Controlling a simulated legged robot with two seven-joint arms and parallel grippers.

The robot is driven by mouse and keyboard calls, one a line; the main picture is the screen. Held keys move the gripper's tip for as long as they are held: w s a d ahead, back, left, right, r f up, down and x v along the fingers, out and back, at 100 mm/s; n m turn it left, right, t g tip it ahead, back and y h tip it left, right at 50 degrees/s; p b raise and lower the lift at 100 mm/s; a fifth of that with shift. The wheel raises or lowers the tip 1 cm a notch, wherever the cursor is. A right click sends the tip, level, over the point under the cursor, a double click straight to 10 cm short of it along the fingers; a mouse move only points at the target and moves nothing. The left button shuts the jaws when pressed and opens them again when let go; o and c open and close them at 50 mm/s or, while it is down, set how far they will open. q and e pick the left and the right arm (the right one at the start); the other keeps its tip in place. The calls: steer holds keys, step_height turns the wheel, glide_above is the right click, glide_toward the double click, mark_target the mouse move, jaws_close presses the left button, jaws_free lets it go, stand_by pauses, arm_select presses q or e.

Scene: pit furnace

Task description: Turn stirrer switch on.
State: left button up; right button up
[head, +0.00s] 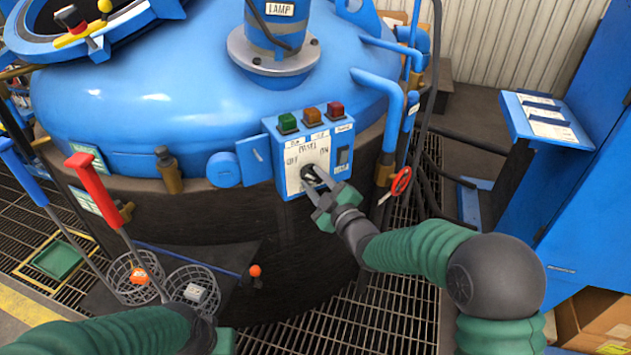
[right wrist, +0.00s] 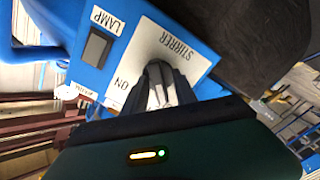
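The stirrer switch (head: 309,173) is a dark knob on a white plate (head: 294,150) with OFF at its left and ON at its right. The plate is on the front of a blue control box. My right gripper (head: 317,180) is at the knob, one finger on each side. In the right wrist view the fingers sit close around the grey knob (right wrist: 158,84), below the STIRRER label, with ON beside it. The fingers hide part of the knob, so its exact setting is unclear. My left gripper (head: 222,340) shows only partly at the bottom edge, away from the box.
The box carries green, orange and red buttons (head: 311,116) on top and a dark lamp switch (head: 343,155) beside the plate. A red valve wheel (head: 401,180) is to the right. Wire baskets (head: 192,287) and long red and blue handles stand at the left.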

steer(key=shift+d, duration=0.15)
jaws_close()
steer(key=shift+f+m, duration=0.1)
steer(key=shift+m, duration=0.2)
steer(key=m+p, duration=0.1)
steer(key=m, duration=0.5)
steer(key=shift+p, duration=0.3)
steer(key=m+p, duration=0.1)
steer(key=m, duration=0.4)
steer(key=shift+m+p, duration=0.3)
steer(key=shift+p, duration=0.1)
steer(key=m+p, duration=0.2)
steer(key=m, duration=0.3)
steer(key=shift+m, duration=0.3)
steer(key=shift+f, duration=0.1)
